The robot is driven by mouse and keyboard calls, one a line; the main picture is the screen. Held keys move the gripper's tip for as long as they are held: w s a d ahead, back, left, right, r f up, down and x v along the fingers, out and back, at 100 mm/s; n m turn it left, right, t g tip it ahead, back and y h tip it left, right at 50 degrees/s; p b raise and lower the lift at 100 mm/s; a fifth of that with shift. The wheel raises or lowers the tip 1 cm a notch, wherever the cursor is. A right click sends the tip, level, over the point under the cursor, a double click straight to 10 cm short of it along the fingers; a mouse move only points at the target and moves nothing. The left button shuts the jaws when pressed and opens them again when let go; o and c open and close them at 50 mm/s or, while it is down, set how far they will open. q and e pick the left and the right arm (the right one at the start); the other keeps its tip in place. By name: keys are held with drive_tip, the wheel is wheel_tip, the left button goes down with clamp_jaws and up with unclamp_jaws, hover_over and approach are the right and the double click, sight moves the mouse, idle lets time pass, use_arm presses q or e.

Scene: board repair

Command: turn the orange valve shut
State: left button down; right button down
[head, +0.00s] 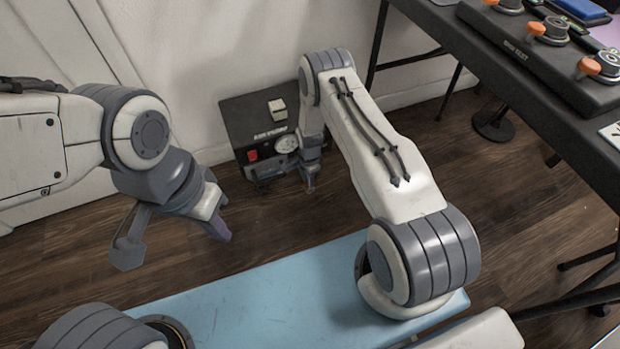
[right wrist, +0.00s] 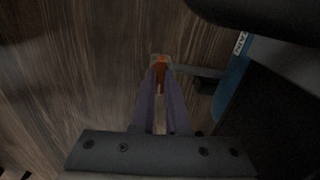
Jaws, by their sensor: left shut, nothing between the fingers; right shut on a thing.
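The orange valve (right wrist: 160,76) shows in the right wrist view as a small orange handle between the fingertips, beside a short grey pipe (right wrist: 195,71). My right gripper (right wrist: 160,80) is shut on it. In the head view my right gripper (head: 310,188) is low at the front right of a black box on the floor, and the valve is hidden there. The handle's exact angle to the pipe is hard to tell. My left gripper (head: 223,235) is shut and empty, in the air left of the box.
The black box (head: 240,118) has a red switch (head: 252,155) and a round gauge (head: 286,143) and stands by the white wall. A dark table (head: 545,85) at right carries a panel with several orange-handled knobs. Wooden floor is clear around the box.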

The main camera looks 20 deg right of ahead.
drive_tip(key=shift+m, duration=0.4)
drive_tip(key=c, duration=0.9)
unclamp_jaws()
drive_tip(key=shift+r+p, duration=2.5)
drive_tip(key=shift+r, duration=2.75)
